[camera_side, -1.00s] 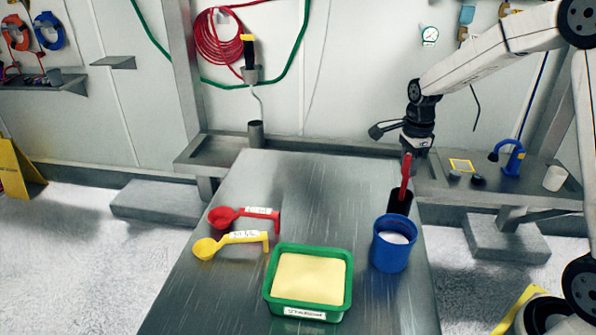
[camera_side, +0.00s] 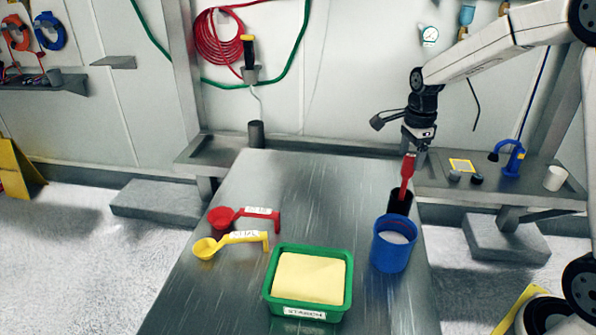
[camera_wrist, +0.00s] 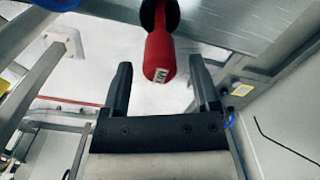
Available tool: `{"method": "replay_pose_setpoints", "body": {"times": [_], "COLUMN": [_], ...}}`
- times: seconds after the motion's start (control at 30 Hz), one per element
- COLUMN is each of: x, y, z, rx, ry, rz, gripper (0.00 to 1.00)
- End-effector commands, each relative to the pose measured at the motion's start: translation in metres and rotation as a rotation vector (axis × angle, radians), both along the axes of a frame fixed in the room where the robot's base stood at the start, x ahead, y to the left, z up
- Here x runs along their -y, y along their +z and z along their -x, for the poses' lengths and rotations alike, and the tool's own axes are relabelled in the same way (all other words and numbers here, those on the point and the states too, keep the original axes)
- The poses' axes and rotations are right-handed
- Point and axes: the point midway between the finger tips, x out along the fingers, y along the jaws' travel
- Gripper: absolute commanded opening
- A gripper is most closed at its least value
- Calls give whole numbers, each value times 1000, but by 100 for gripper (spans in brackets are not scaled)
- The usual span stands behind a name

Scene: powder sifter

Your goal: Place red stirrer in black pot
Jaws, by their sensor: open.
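The red stirrer (camera_side: 406,175) stands upright with its lower end inside the black pot (camera_side: 400,202), at the back right of the steel table. My gripper (camera_side: 413,157) is at the top of the stirrer's handle in the side view. In the wrist view, my gripper (camera_wrist: 158,85) is open, its two dark fingers apart. The red handle (camera_wrist: 160,50), with a white label, lies ahead of and between the fingers, and neither finger appears to touch it. The black pot (camera_wrist: 152,14) shows partly behind the handle at the top edge. The stirrer's lower end is hidden in the pot.
A blue container (camera_side: 393,245) of white powder stands just in front of the pot. A green tray (camera_side: 308,311) of yellow powder is at the front. Red (camera_side: 262,212) and yellow (camera_side: 245,237) scoops lie at left. The table's back middle is clear.

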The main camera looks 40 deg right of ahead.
Motion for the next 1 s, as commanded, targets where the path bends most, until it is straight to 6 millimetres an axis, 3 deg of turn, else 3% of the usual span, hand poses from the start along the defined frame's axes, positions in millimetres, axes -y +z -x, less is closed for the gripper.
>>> {"method": "replay_pose_setpoints", "body": {"times": [0.5, 0.7, 1.0], "x": [0, 0, 0], "y": [80, 94, 97], "z": [0, 0, 0], "rx": [3, 1, 0], "ry": [0, 0, 0], "rz": [1, 0, 0], "gripper": [78, 78, 78]}}
